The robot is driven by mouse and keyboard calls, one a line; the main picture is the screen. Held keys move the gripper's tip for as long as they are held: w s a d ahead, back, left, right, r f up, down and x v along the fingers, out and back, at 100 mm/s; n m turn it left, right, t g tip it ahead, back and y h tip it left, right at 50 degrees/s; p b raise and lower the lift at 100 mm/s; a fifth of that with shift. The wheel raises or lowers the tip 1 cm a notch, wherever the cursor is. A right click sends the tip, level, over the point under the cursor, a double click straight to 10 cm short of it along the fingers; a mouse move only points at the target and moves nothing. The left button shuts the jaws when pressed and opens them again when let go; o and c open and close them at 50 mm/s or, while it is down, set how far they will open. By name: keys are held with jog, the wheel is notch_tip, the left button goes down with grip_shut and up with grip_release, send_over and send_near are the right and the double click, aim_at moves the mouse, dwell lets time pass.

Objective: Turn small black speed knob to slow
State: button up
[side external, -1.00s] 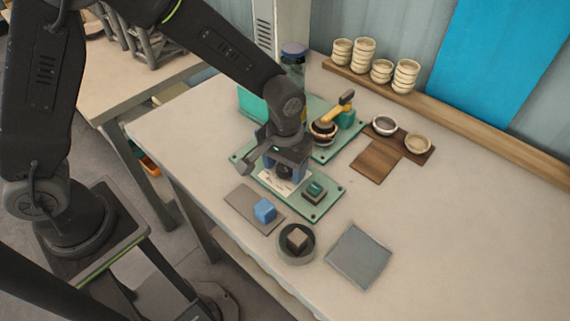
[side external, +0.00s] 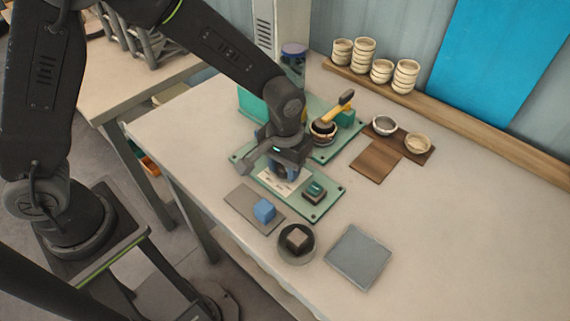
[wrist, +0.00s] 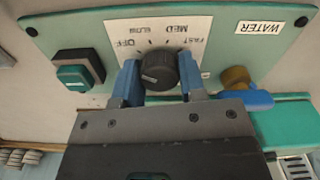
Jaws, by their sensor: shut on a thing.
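The small black speed knob (wrist: 158,72) sits on a green panel (wrist: 215,50), in front of a white dial card (wrist: 158,25) marked OFF, SLOW, MED and FAST. A pale line shows on the knob's face; which mark it points to is unclear. My gripper (wrist: 161,72) is shut on the knob, one blue finger on each side. In the side external view my gripper (side external: 283,170) is low over the panel (side external: 299,207), and it hides the knob there.
A green button on a black base (wrist: 80,74) is beside the dial. A brass valve with a blue handle (wrist: 246,96) is on the other side. A blue block (side external: 264,211), a dark round dish (side external: 282,252) and a grey square (side external: 358,258) lie in front of the panel.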

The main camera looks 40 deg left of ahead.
jog(key=m, duration=0.4)
jog(key=shift+m, duration=1.8)
jog(key=o, duration=0.9)
notch_tip(320, 180, up, 14)
jog(key=shift+f, duration=0.1)
